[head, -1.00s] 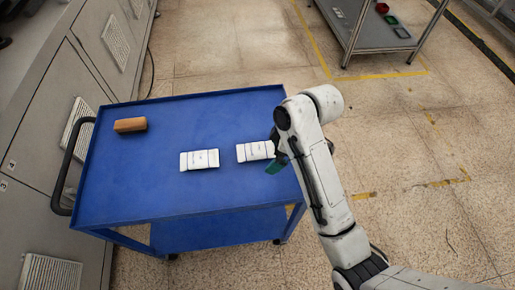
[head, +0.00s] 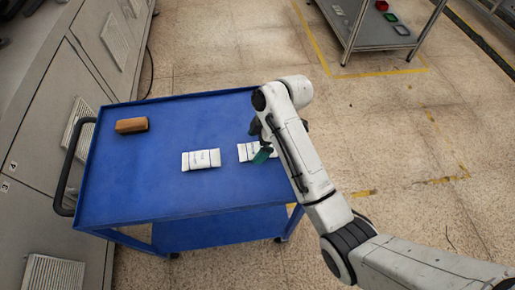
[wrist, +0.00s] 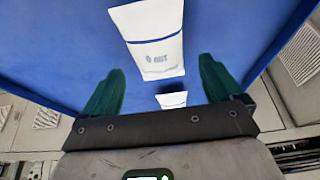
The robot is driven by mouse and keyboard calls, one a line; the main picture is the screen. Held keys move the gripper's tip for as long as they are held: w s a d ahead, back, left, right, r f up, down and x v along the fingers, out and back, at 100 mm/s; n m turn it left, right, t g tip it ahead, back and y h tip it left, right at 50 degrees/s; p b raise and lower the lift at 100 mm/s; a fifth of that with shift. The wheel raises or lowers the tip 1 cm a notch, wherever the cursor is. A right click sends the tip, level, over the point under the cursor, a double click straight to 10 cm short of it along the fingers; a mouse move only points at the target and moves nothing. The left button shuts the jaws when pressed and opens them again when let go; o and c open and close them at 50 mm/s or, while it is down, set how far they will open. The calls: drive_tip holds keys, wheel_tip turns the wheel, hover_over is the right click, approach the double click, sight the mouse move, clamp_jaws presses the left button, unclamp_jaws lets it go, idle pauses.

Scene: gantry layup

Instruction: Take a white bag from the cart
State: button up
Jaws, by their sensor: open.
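Two white bags lie flat on the blue cart (head: 140,190). The left white bag (head: 201,159) lies clear near the middle of the top. The right white bag (head: 247,151) is partly hidden by my arm and gripper. My gripper (head: 262,150) is over the right part of the cart, by the right bag. A large white bag with print (wrist: 155,45) lies ahead of the fingers.
An orange-brown block (head: 131,125) lies at the cart's far left corner. The cart has a raised rim and a black handle (head: 68,165) on its left. Grey cabinets (head: 45,110) stand close on the left. A grey table (head: 375,35) stands at the back right.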

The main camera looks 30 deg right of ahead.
sight(255, 147)
drive_tip(key=shift+x, duration=1.5)
drive_tip(key=shift+d, duration=0.1)
drive_tip(key=c, duration=1.2)
